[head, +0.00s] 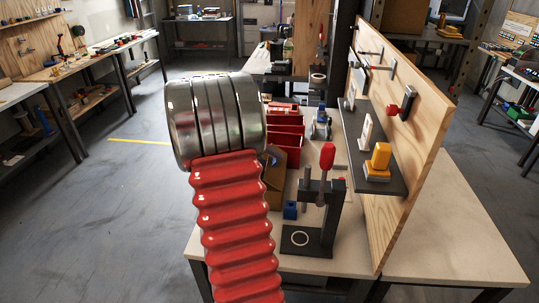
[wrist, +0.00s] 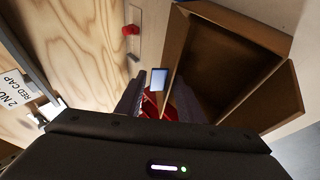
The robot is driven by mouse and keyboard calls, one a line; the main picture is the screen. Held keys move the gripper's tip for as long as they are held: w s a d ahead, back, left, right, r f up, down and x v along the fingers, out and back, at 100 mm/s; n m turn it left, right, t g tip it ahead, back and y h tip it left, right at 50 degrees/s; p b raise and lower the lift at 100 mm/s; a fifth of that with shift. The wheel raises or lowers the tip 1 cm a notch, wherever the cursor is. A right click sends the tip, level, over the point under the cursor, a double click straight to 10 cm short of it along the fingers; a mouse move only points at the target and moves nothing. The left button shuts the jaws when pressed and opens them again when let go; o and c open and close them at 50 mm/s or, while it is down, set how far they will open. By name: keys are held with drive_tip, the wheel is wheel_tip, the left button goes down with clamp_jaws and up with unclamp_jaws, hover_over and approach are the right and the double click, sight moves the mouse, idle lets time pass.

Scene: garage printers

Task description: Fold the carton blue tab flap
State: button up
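The brown open carton (wrist: 222,45) fills the right of the wrist view, tilted in the picture, with a flap (wrist: 272,100) standing out at its lower right edge. In the head view the carton (head: 275,180) shows only in part beside my red arm. A pale blue rectangle (wrist: 159,79), perhaps the blue tab, shows just left of the carton wall. My gripper (wrist: 157,98) has its two dark fingers apart below this rectangle, with no object visibly held. I cannot tell whether it touches the carton. The gripper is hidden behind my arm in the head view.
Red bins (head: 285,130) stand behind the carton. A dark stand (head: 312,225) with a red-handled tool (head: 327,160) and a small blue block (head: 290,210) are at the front. An upright wooden panel (head: 420,140) with a dark shelf bounds the right side.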

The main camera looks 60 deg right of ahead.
drive_tip(key=shift+o, duration=0.4)
drive_tip(key=shift+r, duration=0.15)
drive_tip(key=shift+r, duration=0.1)
drive_tip(key=shift+w+r, duration=0.1)
drive_tip(key=v, duration=1.3)
drive_tip(key=shift+a, duration=0.2)
drive_tip(key=shift+w, duration=0.1)
